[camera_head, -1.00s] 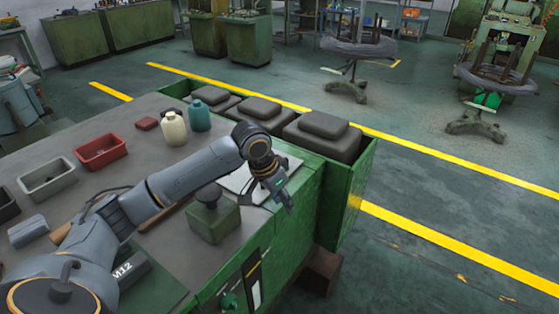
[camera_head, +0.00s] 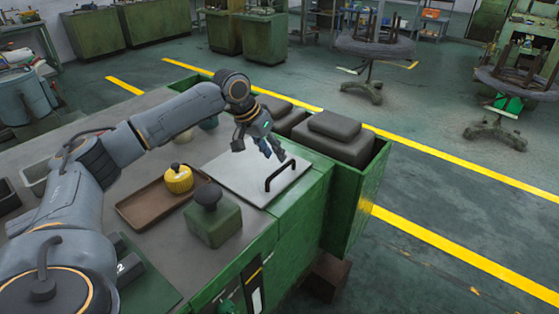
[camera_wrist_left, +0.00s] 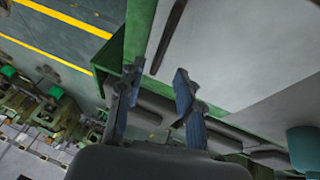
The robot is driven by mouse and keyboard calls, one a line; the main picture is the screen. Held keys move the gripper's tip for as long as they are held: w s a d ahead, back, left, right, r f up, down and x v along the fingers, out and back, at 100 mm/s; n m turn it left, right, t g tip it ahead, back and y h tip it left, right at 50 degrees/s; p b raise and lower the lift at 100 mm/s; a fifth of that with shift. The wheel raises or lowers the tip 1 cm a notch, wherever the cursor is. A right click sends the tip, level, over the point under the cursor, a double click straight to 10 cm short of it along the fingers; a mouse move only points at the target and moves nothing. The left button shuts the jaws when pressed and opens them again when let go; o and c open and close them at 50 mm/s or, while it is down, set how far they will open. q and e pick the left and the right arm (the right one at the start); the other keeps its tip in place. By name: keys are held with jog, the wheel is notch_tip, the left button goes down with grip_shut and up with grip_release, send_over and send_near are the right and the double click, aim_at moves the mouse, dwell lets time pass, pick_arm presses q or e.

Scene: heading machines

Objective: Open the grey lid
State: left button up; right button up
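The grey lid (camera_head: 238,178) is a pale flat panel lying flush in the bench top near its right edge. A black bar handle (camera_head: 281,174) stands up from its right part. The lid looks closed. My left gripper (camera_head: 262,150) is above the lid's far side, just behind the handle, with its fingers apart and nothing between them. In the left wrist view, the gripper's fingers (camera_wrist_left: 156,80) are spread. The lid (camera_wrist_left: 205,50) and its dark handle (camera_wrist_left: 167,38) lie ahead of them, clear of the fingertips. My right gripper is out of view.
A green block with a dark knob (camera_head: 213,220) stands in front of the lid. A brown tray (camera_head: 140,208) with a yellow container (camera_head: 178,179) is left of it. Dark grey boxes in a green bin (camera_head: 340,140) sit beyond the bench's far edge.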

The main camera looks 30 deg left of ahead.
aim_at(282, 167)
pick_arm(q)
jog(key=x, duration=0.5)
grip_shut()
